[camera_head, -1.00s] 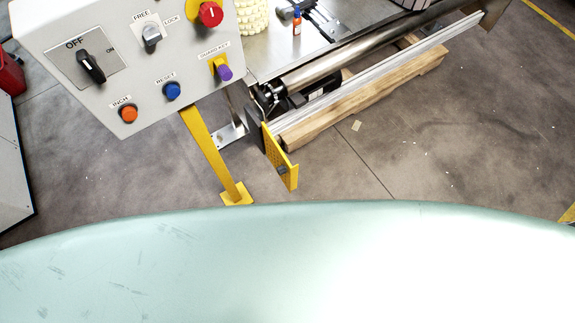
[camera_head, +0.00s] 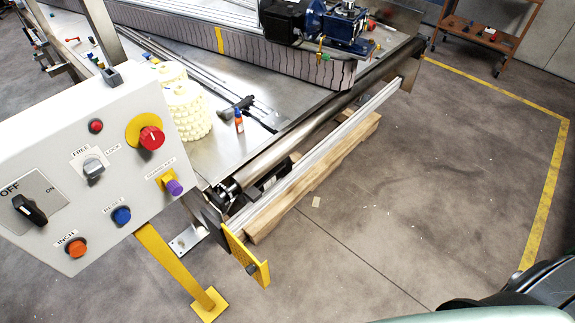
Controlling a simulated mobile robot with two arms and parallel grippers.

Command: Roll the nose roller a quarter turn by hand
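The nose roller (camera_head: 283,145) is a long steel cylinder along the near edge of the conveyor frame, running from lower left to upper right. An aluminium rail (camera_head: 320,148) lies alongside it on the floor side. A black bearing mount (camera_head: 228,188) shows at its near left end. The far right end lies near the frame's corner. Neither of my grippers is in the view. Only dark and pale parts of my own body show at the lower right.
A grey control box (camera_head: 95,165) on a yellow post (camera_head: 178,266) stands at the left. A yellow bracket (camera_head: 246,257) sticks out at the frame's near corner. Floor at right is clear.

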